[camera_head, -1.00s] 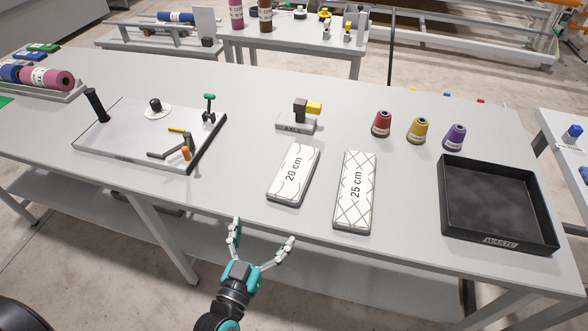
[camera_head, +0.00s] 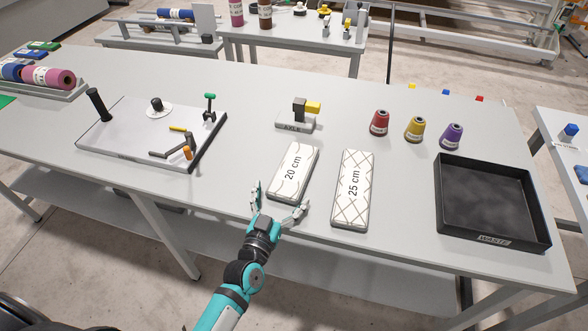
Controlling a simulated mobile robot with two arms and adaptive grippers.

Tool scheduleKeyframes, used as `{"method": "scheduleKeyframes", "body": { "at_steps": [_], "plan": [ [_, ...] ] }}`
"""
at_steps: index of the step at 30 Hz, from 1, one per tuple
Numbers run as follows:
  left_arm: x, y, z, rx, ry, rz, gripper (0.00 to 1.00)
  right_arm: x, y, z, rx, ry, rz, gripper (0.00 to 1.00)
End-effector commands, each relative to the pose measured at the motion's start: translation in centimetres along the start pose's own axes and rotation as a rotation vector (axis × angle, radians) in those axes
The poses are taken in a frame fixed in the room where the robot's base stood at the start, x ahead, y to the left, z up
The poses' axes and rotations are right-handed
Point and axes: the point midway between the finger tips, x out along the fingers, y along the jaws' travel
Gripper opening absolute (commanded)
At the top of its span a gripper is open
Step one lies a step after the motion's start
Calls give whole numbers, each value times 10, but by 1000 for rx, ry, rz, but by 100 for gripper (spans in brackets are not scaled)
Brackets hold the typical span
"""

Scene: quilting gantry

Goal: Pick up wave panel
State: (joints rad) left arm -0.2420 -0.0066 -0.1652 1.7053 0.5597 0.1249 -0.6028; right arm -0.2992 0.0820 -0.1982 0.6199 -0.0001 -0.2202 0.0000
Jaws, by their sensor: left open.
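The wave panel (camera_head: 292,171) is a white slab with wavy lines, marked "20 cm", lying flat on the grey table near its front edge. My left gripper (camera_head: 281,202) is open at the near end of this panel, with its two fingers spread to either side of that end. Whether the fingers touch the panel I cannot tell. A second white panel (camera_head: 352,190) with a crossed-line pattern, marked "25 cm", lies just to the right. My right gripper is not in view.
A black waste tray (camera_head: 492,241) stands at the table's right end. An axle block (camera_head: 295,124) sits behind the panels. A tool board (camera_head: 120,140) lies at left.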

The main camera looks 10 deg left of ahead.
Motion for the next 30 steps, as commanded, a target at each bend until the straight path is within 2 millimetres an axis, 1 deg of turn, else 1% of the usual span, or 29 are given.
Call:
{"method": "scheduleKeyframes", "body": {
  "at_steps": [2, 9, 12, 19, 22, 26, 30],
  "plan": [
    [0, 0, 0, 0, 0, 0, 100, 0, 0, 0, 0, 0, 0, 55],
    [0, 0, 0, 0, 0, 0, 69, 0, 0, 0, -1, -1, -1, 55],
    [-1, 0, 0, 0, 0, 0, 58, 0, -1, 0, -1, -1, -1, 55],
    [-1, 0, -1, 0, 1, 0, 57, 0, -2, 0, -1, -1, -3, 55],
    [0, 0, -4, -2, 2, -1, 57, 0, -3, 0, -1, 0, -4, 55],
    [-1, 0, -15, -2, 3, -1, 57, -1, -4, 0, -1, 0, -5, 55],
    [-1, 0, -34, -3, 4, -2, 57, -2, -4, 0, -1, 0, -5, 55]
  ]
}}
